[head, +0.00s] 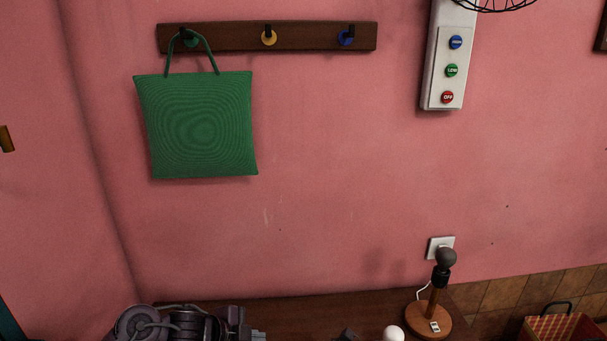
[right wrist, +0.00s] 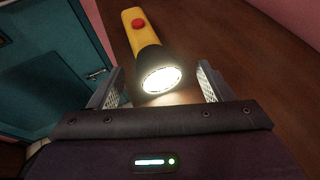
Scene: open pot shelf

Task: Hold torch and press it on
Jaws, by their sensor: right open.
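The torch (right wrist: 143,35) is yellow with a red button and a black head, and it shows in the right wrist view. Its lens is bright and casts a glow, so it looks lit. My right gripper (right wrist: 165,92) is open, with its pale-padded fingers on either side of the torch head. There are gaps between the fingers and the torch, and no contact shows. The torch is not seen in the head view. My left gripper (head: 258,335) is only partly in the head view at the bottom left edge, and its jaws are too cut off to read.
A brown wooden surface (head: 300,315) runs along the pink wall. A lamp (head: 437,300) and a white round object (head: 393,333) stand on it, with a red box (head: 565,327) at right. A green bag (head: 200,125) hangs above. A teal door (right wrist: 50,60) is close on the left.

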